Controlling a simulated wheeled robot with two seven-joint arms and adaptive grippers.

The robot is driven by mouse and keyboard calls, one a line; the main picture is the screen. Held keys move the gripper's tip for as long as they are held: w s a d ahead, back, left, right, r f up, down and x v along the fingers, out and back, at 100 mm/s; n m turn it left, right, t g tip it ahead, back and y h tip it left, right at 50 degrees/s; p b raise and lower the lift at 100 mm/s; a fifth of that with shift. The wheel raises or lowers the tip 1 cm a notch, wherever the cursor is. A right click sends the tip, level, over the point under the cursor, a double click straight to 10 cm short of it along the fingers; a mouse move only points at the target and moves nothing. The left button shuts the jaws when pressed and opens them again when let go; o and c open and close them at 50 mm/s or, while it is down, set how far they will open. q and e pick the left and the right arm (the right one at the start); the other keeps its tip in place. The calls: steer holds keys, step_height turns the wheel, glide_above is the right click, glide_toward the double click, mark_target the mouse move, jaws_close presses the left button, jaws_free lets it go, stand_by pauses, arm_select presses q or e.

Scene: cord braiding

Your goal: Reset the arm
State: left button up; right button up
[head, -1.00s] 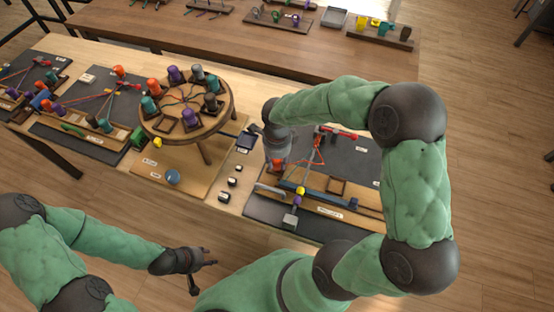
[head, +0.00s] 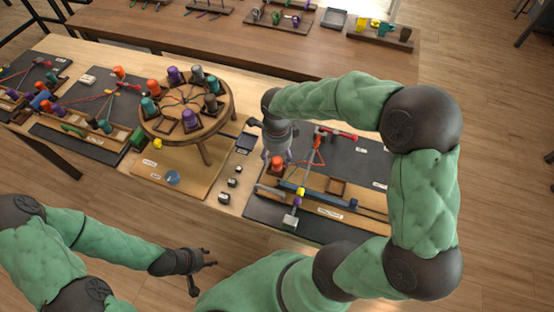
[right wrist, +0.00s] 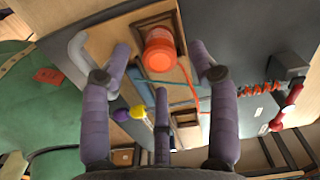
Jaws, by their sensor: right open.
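My right gripper (head: 278,153) is over the dark board (head: 352,165) at the right of the table. It is open, and its fingers are spread around an orange bobbin (head: 277,163) without visibly gripping it. In the right wrist view the orange bobbin (right wrist: 160,50) stands in a square wooden holder, between and beyond the open fingertips (right wrist: 160,68). A thin teal cord runs near it. My left gripper (head: 205,264) hangs open and empty in front of the table, over the floor.
A round wooden braiding stand (head: 205,137) with several coloured bobbins is left of my right gripper. A yellow piece (head: 300,191), purple piece and grey clamp lie along the board's front. A second table (head: 230,45) stands behind. Floor at right is clear.

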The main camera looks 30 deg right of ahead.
step_height(320, 180, up, 8)
steer(key=shift+r, duration=0.25)
